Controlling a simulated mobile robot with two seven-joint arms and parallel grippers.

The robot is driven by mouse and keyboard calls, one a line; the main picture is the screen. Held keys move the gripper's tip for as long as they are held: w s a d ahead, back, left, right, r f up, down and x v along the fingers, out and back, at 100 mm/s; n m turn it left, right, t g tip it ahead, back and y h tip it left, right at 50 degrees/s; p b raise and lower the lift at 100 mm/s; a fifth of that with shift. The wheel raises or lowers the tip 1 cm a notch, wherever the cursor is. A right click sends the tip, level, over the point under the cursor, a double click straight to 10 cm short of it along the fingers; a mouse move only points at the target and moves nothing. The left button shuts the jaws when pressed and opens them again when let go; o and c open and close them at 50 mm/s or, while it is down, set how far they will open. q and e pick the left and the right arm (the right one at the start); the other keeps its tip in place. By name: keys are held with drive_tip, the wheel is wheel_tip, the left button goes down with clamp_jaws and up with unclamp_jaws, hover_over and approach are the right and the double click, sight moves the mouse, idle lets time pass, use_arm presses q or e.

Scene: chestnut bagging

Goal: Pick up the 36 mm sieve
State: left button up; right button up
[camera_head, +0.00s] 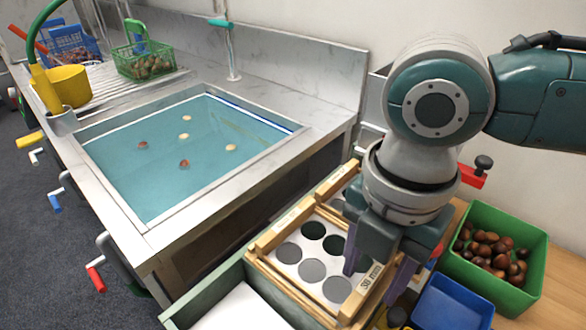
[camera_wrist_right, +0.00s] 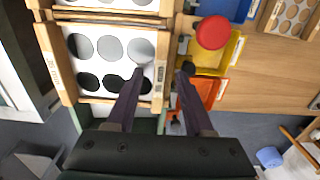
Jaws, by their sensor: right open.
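The 36 mm sieve (camera_head: 264,254) is a wooden frame with a white plate full of large round holes, resting at the end of the sink bench. Its "36 mm" label is on the right-hand rail. In the right wrist view the sieve (camera_wrist_right: 72,85) lies at left centre. My right gripper (camera_head: 376,272) points down over the labelled rail, with its purple fingers apart. In the right wrist view the open gripper (camera_wrist_right: 162,74) has one finger over the plate side and one beyond the rail. Contact with the rail cannot be told. My left gripper is not in view.
Another wooden sieve (camera_wrist_right: 110,3) sits directly behind. A green bin of chestnuts (camera_head: 535,262) and a blue bin (camera_head: 455,305) stand close on the right. A water-filled sink (camera_head: 190,150) with several floating chestnuts lies left. A red round knob (camera_wrist_right: 213,32) is near the fingers.

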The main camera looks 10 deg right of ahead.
drive_tip(key=shift+c, duration=0.4)
clamp_jaws()
